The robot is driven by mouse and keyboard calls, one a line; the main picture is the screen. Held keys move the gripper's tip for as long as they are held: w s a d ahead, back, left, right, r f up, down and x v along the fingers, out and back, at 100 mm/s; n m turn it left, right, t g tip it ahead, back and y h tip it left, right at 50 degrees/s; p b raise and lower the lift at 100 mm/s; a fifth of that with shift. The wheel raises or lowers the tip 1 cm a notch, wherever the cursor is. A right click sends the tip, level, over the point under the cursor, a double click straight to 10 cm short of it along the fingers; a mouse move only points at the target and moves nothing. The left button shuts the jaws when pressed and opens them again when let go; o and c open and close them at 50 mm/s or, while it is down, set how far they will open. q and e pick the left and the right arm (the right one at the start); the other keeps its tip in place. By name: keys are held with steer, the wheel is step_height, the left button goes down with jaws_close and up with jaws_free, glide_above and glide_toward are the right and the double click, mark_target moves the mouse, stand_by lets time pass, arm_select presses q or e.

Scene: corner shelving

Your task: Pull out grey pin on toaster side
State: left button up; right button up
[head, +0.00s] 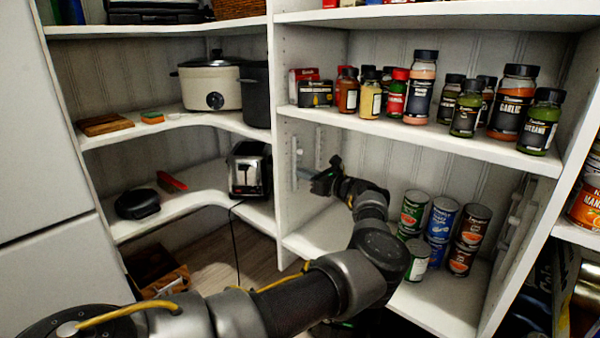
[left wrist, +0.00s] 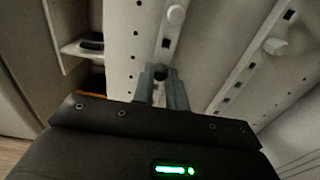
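The toaster (head: 250,170) stands on the middle left shelf, beside the white upright panel (head: 286,215). My left gripper (head: 308,174) is on the other side of that panel, its fingers pointing left at the panel's inner face. In the left wrist view its two grey fingers (left wrist: 162,88) stand a small gap apart in front of the panel's holed strip (left wrist: 148,35). A small dark round thing (left wrist: 161,73) shows between the fingertips; I cannot tell if it is the pin or a hole, or if they touch it. A pale knob (left wrist: 175,15) sits higher on the strip. My right gripper is not in view.
Spice jars (head: 421,88) crowd the shelf above my left gripper. Stacked cans (head: 441,220) stand on the lower shelf to the right of my forearm. Another holed strip with a pale knob (left wrist: 275,46) is at the right in the wrist view.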

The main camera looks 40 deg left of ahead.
arm_select(q)
jaws_close()
steer(key=shift+d+f, duration=0.1)
steer(key=shift+d, duration=0.05)
steer(key=shift+d+b, duration=1)
steer(key=shift+d, duration=1.85)
